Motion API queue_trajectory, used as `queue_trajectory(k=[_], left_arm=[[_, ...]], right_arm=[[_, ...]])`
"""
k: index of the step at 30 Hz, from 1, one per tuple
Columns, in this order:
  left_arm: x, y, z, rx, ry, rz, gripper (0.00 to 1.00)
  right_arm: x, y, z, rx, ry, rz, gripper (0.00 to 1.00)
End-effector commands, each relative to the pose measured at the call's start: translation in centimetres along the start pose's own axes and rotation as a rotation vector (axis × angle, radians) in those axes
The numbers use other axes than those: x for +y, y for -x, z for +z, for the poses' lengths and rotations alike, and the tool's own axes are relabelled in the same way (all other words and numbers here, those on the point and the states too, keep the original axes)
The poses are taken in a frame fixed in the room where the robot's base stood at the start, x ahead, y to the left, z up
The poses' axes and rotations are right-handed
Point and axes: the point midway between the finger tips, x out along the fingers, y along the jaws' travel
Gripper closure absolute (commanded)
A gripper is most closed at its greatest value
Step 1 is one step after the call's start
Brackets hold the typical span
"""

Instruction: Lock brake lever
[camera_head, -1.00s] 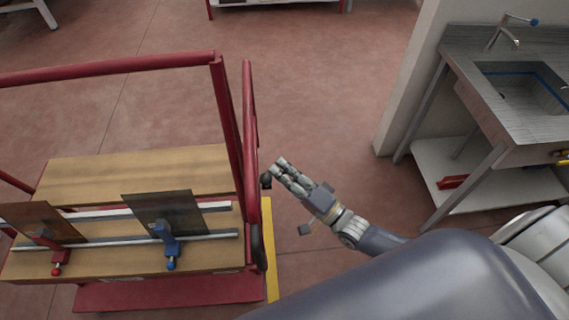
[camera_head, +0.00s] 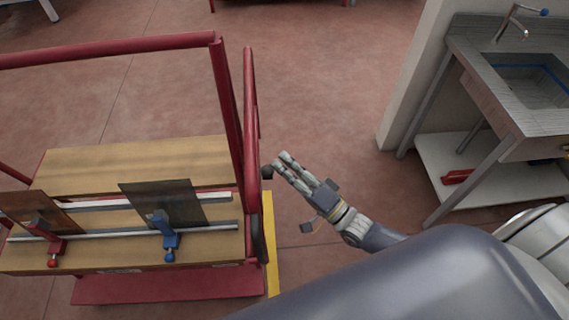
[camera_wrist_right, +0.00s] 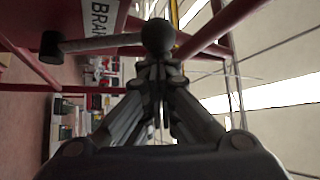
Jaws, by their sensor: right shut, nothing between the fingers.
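The brake lever shows in the right wrist view as a grey rod (camera_wrist_right: 100,42) with a round dark knob (camera_wrist_right: 158,35) at its end. A white label reading "BRA…" (camera_wrist_right: 100,20) is beside it on a red panel. In the head view a dark knob (camera_head: 267,171) sticks out from the right side of the red cart (camera_head: 228,110). My right gripper (camera_head: 282,162) is shut and empty, right beside this knob. In the wrist view its fingertips (camera_wrist_right: 158,72) are just below the knob; I cannot tell whether they touch. My left gripper is not in view.
The cart carries wooden boards (camera_head: 130,165), dark panes (camera_head: 165,203), a red clamp (camera_head: 45,240) and a blue clamp (camera_head: 168,240). A yellow strip (camera_head: 270,245) lies along its right side. A metal sink table (camera_head: 510,85) stands at the right. The floor between is clear.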

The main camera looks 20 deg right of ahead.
Motion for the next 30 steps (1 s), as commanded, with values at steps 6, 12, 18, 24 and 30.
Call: queue_trajectory(k=[6, 12, 18, 24, 30], left_arm=[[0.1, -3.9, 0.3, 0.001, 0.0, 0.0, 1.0], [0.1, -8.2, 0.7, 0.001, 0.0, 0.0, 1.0], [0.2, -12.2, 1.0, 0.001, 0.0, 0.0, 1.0], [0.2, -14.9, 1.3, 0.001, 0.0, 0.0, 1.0], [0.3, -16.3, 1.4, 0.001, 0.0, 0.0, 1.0]], right_arm=[[0.9, 1.3, 1.3, -0.002, 0.082, -0.091, 1.0], [1.4, 2.8, 2.7, -0.001, 0.2, -0.219, 1.0], [1.9, 4.1, 3.9, -0.002, 0.318, -0.345, 1.0], [2.3, 5.0, 4.7, -0.002, 0.419, -0.453, 1.0], [2.6, 5.7, 5.3, -0.002, 0.464, -0.501, 1.0]])
